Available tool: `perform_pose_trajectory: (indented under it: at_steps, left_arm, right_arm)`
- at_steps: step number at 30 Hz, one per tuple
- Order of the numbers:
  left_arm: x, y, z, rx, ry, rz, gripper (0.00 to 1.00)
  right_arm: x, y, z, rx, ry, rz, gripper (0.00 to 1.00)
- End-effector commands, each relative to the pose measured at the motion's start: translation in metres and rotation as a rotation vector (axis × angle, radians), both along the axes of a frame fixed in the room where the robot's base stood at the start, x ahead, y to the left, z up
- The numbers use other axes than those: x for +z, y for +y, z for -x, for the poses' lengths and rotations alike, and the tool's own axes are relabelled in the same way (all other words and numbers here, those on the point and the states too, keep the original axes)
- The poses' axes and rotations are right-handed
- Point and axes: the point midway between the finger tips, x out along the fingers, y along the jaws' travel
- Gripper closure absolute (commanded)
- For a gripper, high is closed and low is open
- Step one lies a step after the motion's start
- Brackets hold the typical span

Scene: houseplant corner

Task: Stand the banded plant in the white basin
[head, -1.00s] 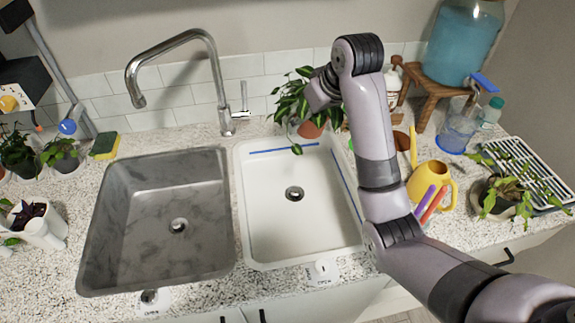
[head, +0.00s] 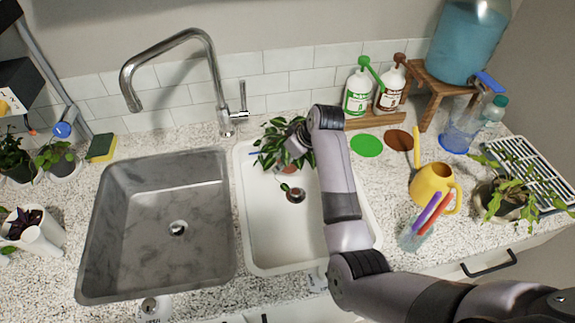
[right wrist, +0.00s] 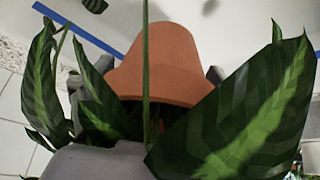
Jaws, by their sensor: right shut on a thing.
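The banded plant (head: 272,140) has dark green leaves with pale bands and a terracotta pot, which shows clearly in the right wrist view (right wrist: 160,62). My right gripper (right wrist: 155,88) is shut on the pot, one finger on each side; in the head view my wrist hides part of the plant. The plant is over the back part of the white basin (head: 270,250), behind its drain. I cannot tell whether the pot touches the basin floor. Blue tape (right wrist: 97,37) shows on the white surface beside the pot. My left gripper is not in view.
A grey sink (head: 150,245) lies left of the basin, with a tall faucet (head: 215,80) behind. To the right are a yellow watering can (head: 430,186), a cup of pens (head: 417,238) and another potted plant (head: 500,200). The front of the basin is clear.

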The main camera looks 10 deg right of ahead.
Motion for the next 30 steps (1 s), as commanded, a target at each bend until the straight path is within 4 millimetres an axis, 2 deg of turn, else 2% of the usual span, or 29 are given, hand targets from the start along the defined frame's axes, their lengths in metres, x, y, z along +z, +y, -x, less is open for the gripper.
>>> perform_pose_trajectory:
  at_steps: [5, 13, 27, 28, 30]
  left_arm:
    - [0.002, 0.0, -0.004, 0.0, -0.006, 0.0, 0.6]
    - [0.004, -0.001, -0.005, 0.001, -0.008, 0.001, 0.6]
    - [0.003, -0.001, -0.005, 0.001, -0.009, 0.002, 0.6]
    - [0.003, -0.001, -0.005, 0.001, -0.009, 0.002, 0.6]
    - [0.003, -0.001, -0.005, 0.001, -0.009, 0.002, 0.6]
  right_arm:
    - [-0.012, 0.0, -0.001, 0.0, -0.003, -0.001, 0.67]
    - [-0.048, 0.001, -0.001, 0.0, -0.002, -0.001, 0.67]
    - [-0.056, 0.0, -0.001, -0.001, -0.003, 0.0, 0.67]
    - [-0.057, 0.0, 0.0, 0.0, -0.001, 0.0, 0.2]
    - [-0.057, 0.0, 0.0, 0.0, -0.001, 0.0, 0.16]
